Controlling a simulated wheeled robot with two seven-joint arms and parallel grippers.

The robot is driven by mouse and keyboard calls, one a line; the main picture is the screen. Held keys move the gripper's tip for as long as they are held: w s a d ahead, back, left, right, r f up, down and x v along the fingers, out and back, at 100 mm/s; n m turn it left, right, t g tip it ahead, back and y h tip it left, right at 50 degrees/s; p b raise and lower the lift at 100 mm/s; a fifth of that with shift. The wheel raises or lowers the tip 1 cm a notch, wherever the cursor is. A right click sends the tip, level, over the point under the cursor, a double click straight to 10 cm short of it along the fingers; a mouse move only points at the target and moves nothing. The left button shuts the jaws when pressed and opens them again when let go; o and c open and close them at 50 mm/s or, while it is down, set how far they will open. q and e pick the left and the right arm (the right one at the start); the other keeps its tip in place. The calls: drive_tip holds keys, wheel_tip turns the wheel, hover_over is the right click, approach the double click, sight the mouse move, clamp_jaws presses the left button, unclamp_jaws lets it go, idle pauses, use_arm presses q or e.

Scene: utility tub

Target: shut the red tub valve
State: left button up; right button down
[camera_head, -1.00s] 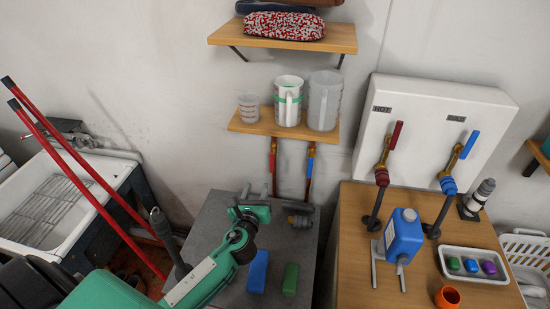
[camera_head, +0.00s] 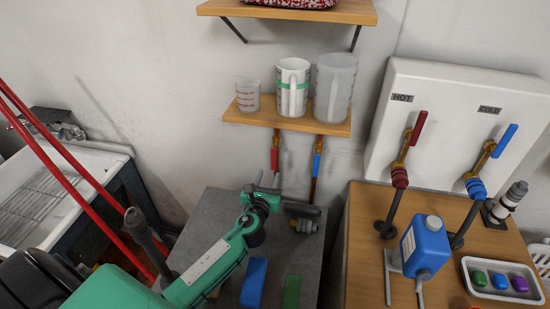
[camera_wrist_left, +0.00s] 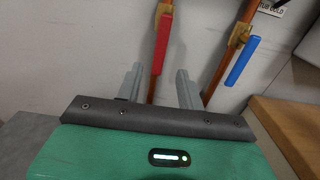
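The red tub valve (camera_head: 275,157) is a red lever on a copper pipe against the wall, below the cup shelf. In the left wrist view its red lever (camera_wrist_left: 162,44) hangs down along the pipe. The blue-levered valve (camera_head: 317,165) is just right of it, and its blue lever (camera_wrist_left: 242,61) also lies along its pipe. My left gripper (camera_head: 267,180) is in front of and below the red lever. In the left wrist view its grey fingers (camera_wrist_left: 159,86) are apart and empty, with the red lever's pipe seen between them.
A shelf (camera_head: 240,115) with cups and jugs overhangs the valves. Below is a grey surface (camera_head: 215,215) with a dark spout (camera_head: 302,210), blue block (camera_head: 254,282) and green block (camera_head: 291,291). At right, a wooden counter (camera_head: 360,215) holds a blue bottle (camera_head: 427,246) and hot and cold levers.

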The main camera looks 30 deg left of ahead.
sight(273, 163)
use_arm(q)
drive_tip(key=x, duration=1)
drive_tip(key=shift+f, duration=0.1)
clamp_jaws()
